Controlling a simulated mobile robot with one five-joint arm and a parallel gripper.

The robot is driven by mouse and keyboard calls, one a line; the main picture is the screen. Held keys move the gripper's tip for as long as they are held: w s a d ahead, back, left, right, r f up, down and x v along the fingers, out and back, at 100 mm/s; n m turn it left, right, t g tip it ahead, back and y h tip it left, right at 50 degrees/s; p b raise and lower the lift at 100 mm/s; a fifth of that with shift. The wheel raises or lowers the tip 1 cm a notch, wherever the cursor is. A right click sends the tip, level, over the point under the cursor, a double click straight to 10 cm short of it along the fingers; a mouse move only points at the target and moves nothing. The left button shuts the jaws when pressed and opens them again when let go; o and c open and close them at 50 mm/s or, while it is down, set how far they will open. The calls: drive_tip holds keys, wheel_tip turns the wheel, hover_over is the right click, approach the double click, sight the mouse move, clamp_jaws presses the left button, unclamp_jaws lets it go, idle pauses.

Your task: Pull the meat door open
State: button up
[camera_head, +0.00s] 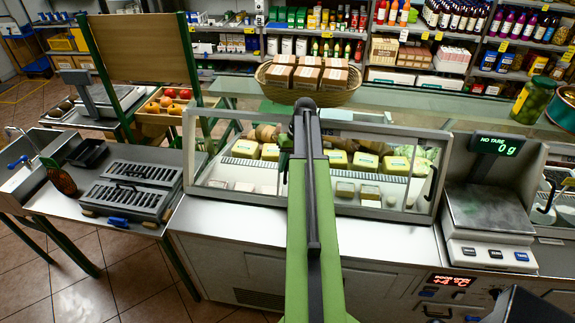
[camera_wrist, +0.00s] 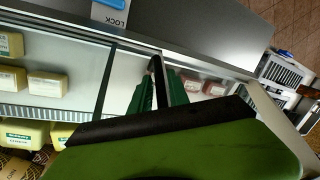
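The glass-fronted display case (camera_head: 345,209) stands in the middle of the counter, with pale framed panes in front. A left pane (camera_head: 222,184) and a right pane show on either side of my green arm. No label tells me which pane is the meat door; both look closed. A dark upright handle (camera_head: 433,188) is at the right pane's right edge. My gripper (camera_head: 298,128) is over the case's middle, largely hidden by my arm. In the wrist view its green fingers (camera_wrist: 158,91) are close to a dark frame bar (camera_wrist: 107,80). Whether they touch anything is unclear.
Yellow packs (camera_head: 368,163) and smaller blocks lie inside the case. A basket of boxes (camera_head: 350,90) sits on top. A scale (camera_head: 487,215) stands to the right. A LOCK label (camera_wrist: 110,12) shows in the wrist view.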

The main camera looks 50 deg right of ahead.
drive_tip(key=p+v, duration=1.4)
drive_tip(key=v, duration=0.2)
drive_tip(key=shift+w, duration=0.15)
drive_tip(key=shift+a, duration=0.1)
